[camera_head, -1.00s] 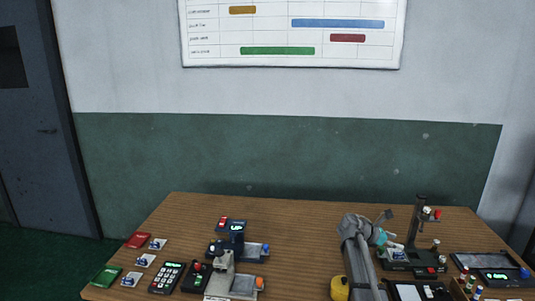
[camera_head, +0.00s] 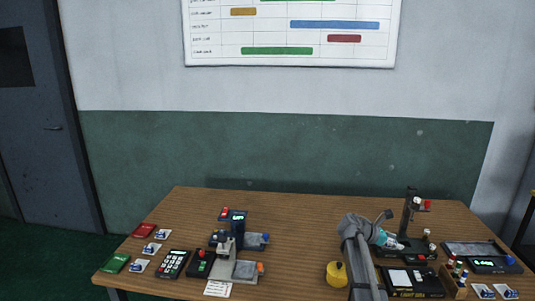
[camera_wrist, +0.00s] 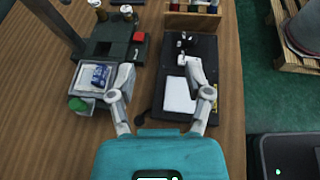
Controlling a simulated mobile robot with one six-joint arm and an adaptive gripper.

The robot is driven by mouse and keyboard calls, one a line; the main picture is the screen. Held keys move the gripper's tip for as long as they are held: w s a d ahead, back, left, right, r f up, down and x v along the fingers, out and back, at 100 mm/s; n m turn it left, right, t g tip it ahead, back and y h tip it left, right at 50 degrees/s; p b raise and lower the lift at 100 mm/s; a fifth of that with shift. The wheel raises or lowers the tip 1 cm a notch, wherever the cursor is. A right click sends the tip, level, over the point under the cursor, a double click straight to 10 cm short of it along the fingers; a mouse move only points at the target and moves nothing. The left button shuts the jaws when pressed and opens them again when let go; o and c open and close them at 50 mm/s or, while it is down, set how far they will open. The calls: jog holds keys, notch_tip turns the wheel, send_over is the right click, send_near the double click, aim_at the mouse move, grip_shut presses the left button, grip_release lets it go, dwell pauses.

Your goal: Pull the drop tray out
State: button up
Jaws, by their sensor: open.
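My gripper (camera_wrist: 160,78) is open in the wrist view, its two fingers spread wide with nothing between the tips. Its left finger overlaps the right side of a grey tray (camera_wrist: 97,98) at the front of a black tower unit (camera_wrist: 104,48); I cannot tell whether they touch. This looks like the drop tray. A blue-and-white packet (camera_wrist: 100,75) and a green-capped item (camera_wrist: 77,104) show on it. The right finger is over a black unit with a white pad (camera_wrist: 179,95). In the head view, the tower's post (camera_head: 408,213) stands beyond my teal gripper (camera_head: 385,238), which partly hides its base.
A yellow weight (camera_head: 337,274) stands left of my arm. A bottle rack (camera_wrist: 193,20) stands beyond the white-pad unit. A grey-topped display unit (camera_head: 470,248) is at right; a microscope-like unit (camera_head: 225,248) and keypad (camera_head: 174,263) are at left.

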jog(key=s+a+f+m+y, duration=0.2)
jog(key=s+a+f+m, duration=0.1)
jog(key=a, duration=0.1)
jog(key=s+a+f+m+y, duration=0.2)
jog(key=s+a+m, duration=0.1)
jog(key=a, duration=0.1)
jog(key=s+a+f+m+y, duration=0.2)
jog(key=s+a+f+m, duration=0.1)
jog(key=s+a, duration=0.1)
jog(key=shift+a+f+m+y, duration=0.3)
jog(key=shift+a+y, duration=0.1)
jog(key=shift+a, duration=0.2)
jog(key=s+a+f+m+y, duration=0.3)
jog(key=s+a+m+y, duration=0.6)
jog(key=a, duration=0.5)
jog(key=s+f+h+b, duration=0.2)
jog(key=s+f+b, duration=0.1)
jog(key=f+b, duration=0.7)
notch_tip(320, 180, up, 20)
jog(key=p, duration=2)
jog(key=shift+s+d+r+g, duration=0.15)
jog(key=shift+r+g, duration=0.1)
jog(key=shift+g, duration=0.15)
